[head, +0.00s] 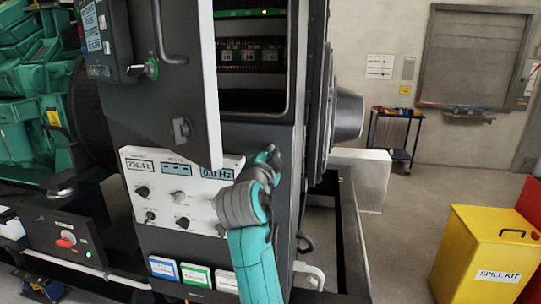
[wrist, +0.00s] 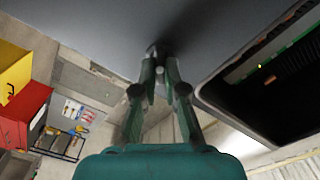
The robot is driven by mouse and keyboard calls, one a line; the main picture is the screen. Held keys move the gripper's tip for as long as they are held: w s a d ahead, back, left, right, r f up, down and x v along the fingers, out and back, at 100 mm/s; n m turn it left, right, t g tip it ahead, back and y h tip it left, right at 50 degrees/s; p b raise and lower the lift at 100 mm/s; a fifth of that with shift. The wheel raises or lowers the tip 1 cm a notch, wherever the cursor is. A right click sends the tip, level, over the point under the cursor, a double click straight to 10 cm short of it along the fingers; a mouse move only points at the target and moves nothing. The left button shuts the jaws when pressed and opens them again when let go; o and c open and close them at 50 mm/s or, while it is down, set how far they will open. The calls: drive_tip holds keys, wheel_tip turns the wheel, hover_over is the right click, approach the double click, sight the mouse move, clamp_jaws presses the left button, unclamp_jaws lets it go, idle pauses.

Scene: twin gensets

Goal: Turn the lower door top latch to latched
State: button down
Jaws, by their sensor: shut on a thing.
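My gripper (head: 270,153) is at the dark cabinet front, just below the right lower corner of the open compartment. In the wrist view my gripper (wrist: 160,62) has its two fingers closed together on a small dark knob-like latch (wrist: 152,47) on the grey panel. The fingers hide most of this latch, so I cannot tell which way it is turned. In the head view my gripper hides it. The lower door (head: 285,215) shows as a dark panel behind my arm and seems flush with the cabinet.
An upper door (head: 200,100) with a handle stands swung open at the left, its lower corner close to my wrist. A control panel (head: 160,205) with dials and displays sits left of my arm. A yellow spill kit bin (head: 485,245) stands on the floor at right.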

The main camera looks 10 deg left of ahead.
drive_tip(key=shift+m, duration=3.8)
drive_tip(key=c, duration=1.4)
unclamp_jaws()
drive_tip(key=shift+c, duration=0.2)
drive_tip(key=o, duration=0.4)
drive_tip(key=shift+w+f, duration=0.1)
drive_tip(key=shift+w, duration=0.05)
drive_tip(key=s, duration=1.2)
drive_tip(key=shift+a, duration=0.2)
